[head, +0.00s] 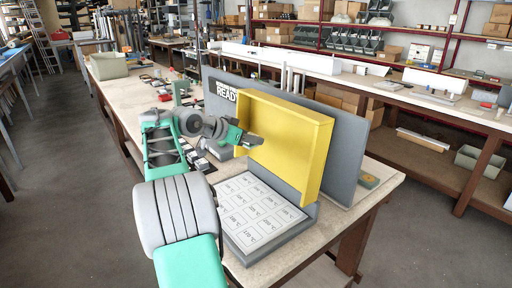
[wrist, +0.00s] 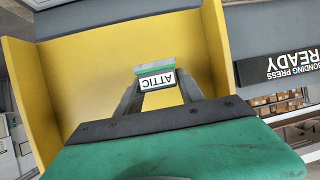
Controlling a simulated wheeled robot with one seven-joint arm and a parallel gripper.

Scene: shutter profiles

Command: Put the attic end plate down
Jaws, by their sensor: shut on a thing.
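My gripper (wrist: 157,86) is shut on the attic end plate (wrist: 155,78), a small piece with a green edge and a white label reading ATTIC, upside down in the wrist view. In the head view my gripper (head: 252,140) is raised in front of the yellow hood (head: 285,140) of the bonding press, above its flat bed (head: 258,212). The plate is too small to make out clearly in the head view. I cannot tell whether it touches the yellow hood.
A grey panel with a READY sign (head: 227,92) stands behind the yellow hood. The bed's top carries a grid of white marked squares. The workbench (head: 135,92) runs back to the left with small parts and a grey-green bin (head: 109,66). Another bench (head: 440,100) is at the right.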

